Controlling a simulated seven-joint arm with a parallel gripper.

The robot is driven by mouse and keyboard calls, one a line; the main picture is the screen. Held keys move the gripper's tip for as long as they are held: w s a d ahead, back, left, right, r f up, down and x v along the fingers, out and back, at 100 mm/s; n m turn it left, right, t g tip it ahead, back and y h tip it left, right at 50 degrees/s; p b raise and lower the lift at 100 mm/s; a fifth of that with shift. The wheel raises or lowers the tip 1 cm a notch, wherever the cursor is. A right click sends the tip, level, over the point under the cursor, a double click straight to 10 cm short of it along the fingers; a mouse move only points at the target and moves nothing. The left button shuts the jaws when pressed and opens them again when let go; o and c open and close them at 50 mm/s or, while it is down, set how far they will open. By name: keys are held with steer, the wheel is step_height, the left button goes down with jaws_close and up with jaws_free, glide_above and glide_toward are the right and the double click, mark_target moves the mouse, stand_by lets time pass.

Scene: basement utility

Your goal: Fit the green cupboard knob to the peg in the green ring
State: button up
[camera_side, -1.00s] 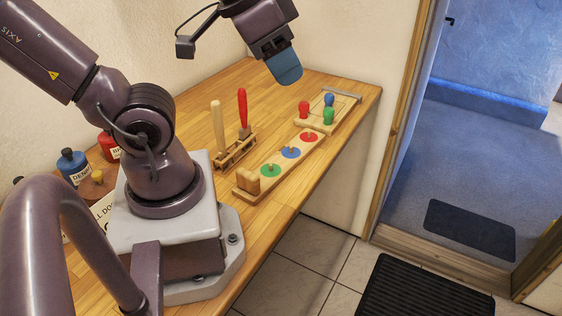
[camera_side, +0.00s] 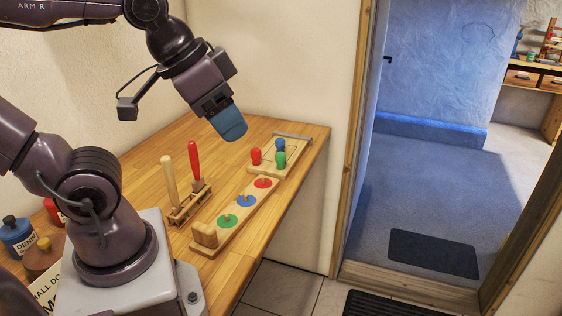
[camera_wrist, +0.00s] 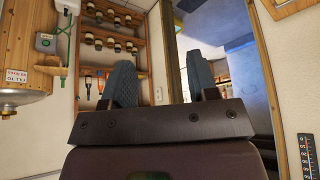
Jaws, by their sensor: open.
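The green cupboard knob (camera_side: 280,159) stands in a small wooden tray at the back right of the bench in the side view. The green ring (camera_side: 228,222) is a flat disc near the front end of a long wooden board (camera_side: 212,230), with a short bare peg (camera_side: 227,216) in its middle. My gripper (camera_side: 231,127) has blue fingers, points downward at a tilt, and is above and left of the knob, apart from it. In the wrist view my gripper (camera_wrist: 163,82) shows two separated fingers with nothing between them. Neither knob nor ring shows there.
A red knob (camera_side: 256,156) and a blue knob (camera_side: 279,144) stand close beside the green one in the tray (camera_side: 262,172). The board also bears a blue ring (camera_side: 245,201) and red ring (camera_side: 263,183). Left of it, a wooden rack (camera_side: 190,206) holds two upright handled tools.

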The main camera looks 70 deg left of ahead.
steer(key=shift+o, duration=0.7)
steer(key=n+g+y, duration=0.1)
steer(key=n+y, duration=0.1)
steer(key=n, duration=0.3)
glide_toward(280, 153)
steer(key=x, duration=1.2)
steer(key=shift+s+d, duration=0.1)
steer(key=shift+d, duration=0.05)
steer(key=c, duration=1)
steer(key=shift+r, duration=0.1)
